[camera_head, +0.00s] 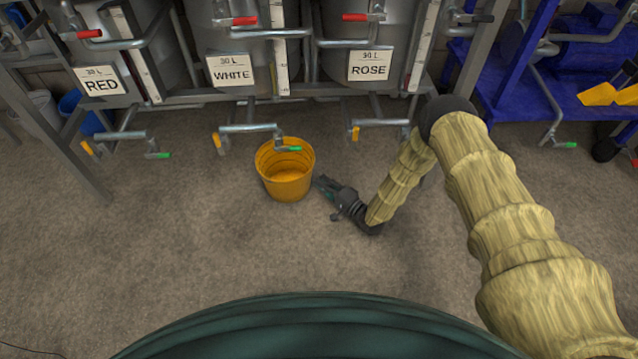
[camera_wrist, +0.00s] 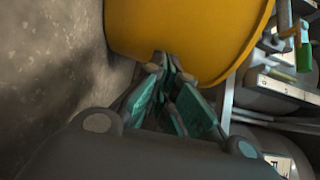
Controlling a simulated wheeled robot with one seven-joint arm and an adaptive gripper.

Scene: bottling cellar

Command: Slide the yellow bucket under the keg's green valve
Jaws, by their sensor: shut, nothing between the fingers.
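The yellow bucket (camera_head: 287,188) stands upright on the floor in front of the WHITE keg. A green-handled valve (camera_head: 288,149) on the pipe below that keg overlaps the bucket's open mouth in the head view. The wrist view shows a green handle (camera_wrist: 304,56) to the right of the bucket wall (camera_wrist: 190,30). My gripper (camera_head: 321,181) is low beside the bucket, on its right. In the wrist view my gripper (camera_wrist: 166,68) is shut and empty, its fingertips at the bucket's wall. I cannot tell whether they touch it.
Other green handles show at the left (camera_head: 164,155) and far right (camera_head: 567,145). The RED (camera_head: 102,84) and ROSE (camera_head: 370,65) labels flank the WHITE label (camera_head: 230,70). A metal frame leg (camera_head: 85,175) stands at left. The floor (camera_head: 180,240) in front is clear.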

